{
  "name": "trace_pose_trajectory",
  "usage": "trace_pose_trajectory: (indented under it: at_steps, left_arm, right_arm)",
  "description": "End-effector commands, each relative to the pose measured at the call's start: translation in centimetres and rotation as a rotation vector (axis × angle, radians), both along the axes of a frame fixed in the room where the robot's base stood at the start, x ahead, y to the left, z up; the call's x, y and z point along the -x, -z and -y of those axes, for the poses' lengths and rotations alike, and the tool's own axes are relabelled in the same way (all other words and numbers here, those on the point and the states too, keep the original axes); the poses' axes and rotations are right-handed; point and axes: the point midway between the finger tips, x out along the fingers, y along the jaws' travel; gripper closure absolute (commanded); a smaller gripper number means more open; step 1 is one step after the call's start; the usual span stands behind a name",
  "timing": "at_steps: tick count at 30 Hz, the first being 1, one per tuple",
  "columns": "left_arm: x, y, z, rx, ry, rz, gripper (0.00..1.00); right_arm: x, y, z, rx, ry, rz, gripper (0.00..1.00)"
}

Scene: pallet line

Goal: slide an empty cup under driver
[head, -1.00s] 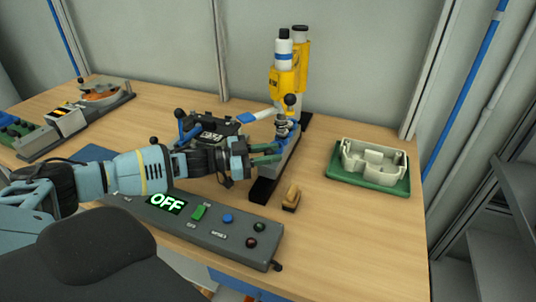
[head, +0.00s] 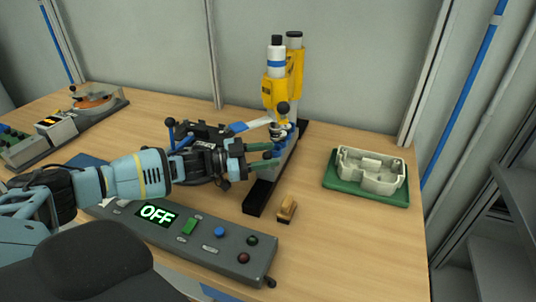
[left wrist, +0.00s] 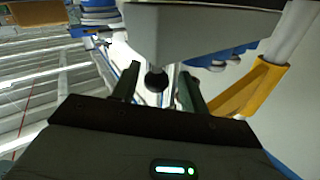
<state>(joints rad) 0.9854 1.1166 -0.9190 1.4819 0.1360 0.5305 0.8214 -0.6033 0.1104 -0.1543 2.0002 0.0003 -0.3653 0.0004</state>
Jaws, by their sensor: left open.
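The driver (head: 276,90) is a yellow and white upright tool with a black cap, on a dark base (head: 262,190) at the middle of the bench. A black ball knob (head: 282,108) and a small metallic part sit at its front. My left gripper (head: 268,155) is open, its green fingers pointing right at the driver's lower part. In the left wrist view the fingers (left wrist: 158,90) stand apart, with a black ball (left wrist: 156,79) seen between them and a grey block (left wrist: 195,35) above. I cannot make out an empty cup for certain; the gripper hides part of the driver's foot.
A grey control box (head: 185,232) reading OFF lies in front of my left arm. A small wooden block (head: 286,208) sits right of the driver base. A cream tray on a green board (head: 345,187) stands at right. Bare bench lies between them.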

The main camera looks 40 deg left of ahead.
Motion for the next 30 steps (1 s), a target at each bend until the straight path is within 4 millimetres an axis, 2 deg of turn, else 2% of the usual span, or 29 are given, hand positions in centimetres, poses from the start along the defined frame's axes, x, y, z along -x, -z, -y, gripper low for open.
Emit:
trace_pose_trajectory:
  at_steps: [9, 13, 22, 30]
  left_arm:
    - [3.6, 0.2, -3.4, -0.005, -0.001, -0.004, 0.56]
    - [4.6, 0.1, -4.3, -0.002, -0.002, -0.003, 0.56]
    - [5.2, -0.1, -4.9, -0.001, -0.001, 0.001, 0.56]
    - [5.2, -0.1, -4.9, -0.001, -0.001, 0.001, 0.56]
  right_arm:
    - [0.7, 0.8, 0.0, 0.0, -0.001, -0.017, 0.64]
    - [0.6, 0.9, 0.0, 0.0, 0.0, -0.017, 0.64]
    - [-0.3, 0.6, -0.1, -0.002, 0.002, 0.002, 0.64]
    - [-0.3, 0.6, -0.1, -0.002, 0.001, 0.001, 0.64]
